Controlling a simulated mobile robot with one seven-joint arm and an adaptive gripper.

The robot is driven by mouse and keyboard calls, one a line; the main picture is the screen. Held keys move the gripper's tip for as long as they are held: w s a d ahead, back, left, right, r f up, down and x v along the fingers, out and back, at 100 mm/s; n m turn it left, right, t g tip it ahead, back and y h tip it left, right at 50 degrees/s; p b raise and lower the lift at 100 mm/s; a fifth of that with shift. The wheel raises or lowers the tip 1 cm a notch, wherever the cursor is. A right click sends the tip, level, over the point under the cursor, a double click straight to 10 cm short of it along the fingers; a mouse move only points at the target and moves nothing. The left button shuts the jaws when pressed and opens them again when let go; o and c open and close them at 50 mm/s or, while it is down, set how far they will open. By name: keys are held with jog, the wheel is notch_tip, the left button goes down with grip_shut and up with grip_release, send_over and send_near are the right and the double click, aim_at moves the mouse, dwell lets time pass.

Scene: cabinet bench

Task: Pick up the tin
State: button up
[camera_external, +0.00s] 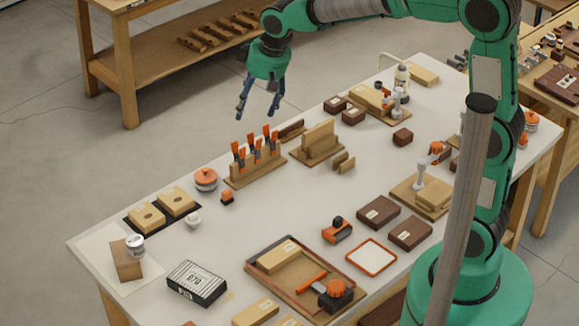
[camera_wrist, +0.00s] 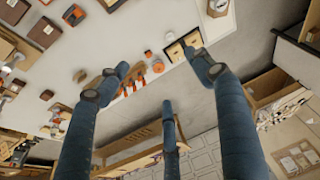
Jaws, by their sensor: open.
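My gripper (camera_external: 260,112) hangs open and empty above the far edge of the bench, behind the rack of orange-handled tools. Its blue fingers are spread apart in the wrist view (camera_wrist: 160,78). Two tin-like things show, and I cannot tell which is the tin meant. A round orange-topped container (camera_external: 206,179) stands left of the rack. My gripper is well apart from both.
The tool rack (camera_external: 255,172) stands upright below my gripper. A black tray with two tan blocks (camera_external: 147,217), a small white jar (camera_external: 193,220) and a black-and-white box (camera_external: 197,284) surround the left part. A shallow wooden tray (camera_external: 262,282) holds tools. The bench middle is mostly clear.

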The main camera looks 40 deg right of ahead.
jog(key=w+a+f+p, duration=0.2)
jog(key=w+a+f, duration=0.3)
jog(key=w+a, duration=0.3)
jog(key=n+g+p, duration=0.2)
jog(key=p, duration=0.2)
send_over(135, 240)
jog(key=s, duration=0.2)
notch_tip(135, 240, down, 24)
jog(key=shift+w+d+f, duration=0.15)
jog(key=shift+d, duration=0.05)
jog(key=shift+f, duration=0.2)
jog(key=shift+w+a+f+p, duration=0.1)
jog(key=shift+w+f, duration=0.1)
jog(key=shift+f, duration=1.15)
jog(key=shift+w+a+f+p, duration=0.1)
jog(key=shift+w+f+p, duration=0.1)
jog(key=shift+f, duration=1.15)
jog(key=shift+w+f+p, duration=0.1)
jog(key=shift+w+f, duration=0.1)
jog(key=shift+f, duration=1.15)
jog(key=shift+f, duration=0.1)
jog(key=shift+w+f, duration=0.2)
jog(key=shift+f, duration=1.05)
jog(key=shift+w+f, duration=0.2)
jog(key=shift+f, duration=1)
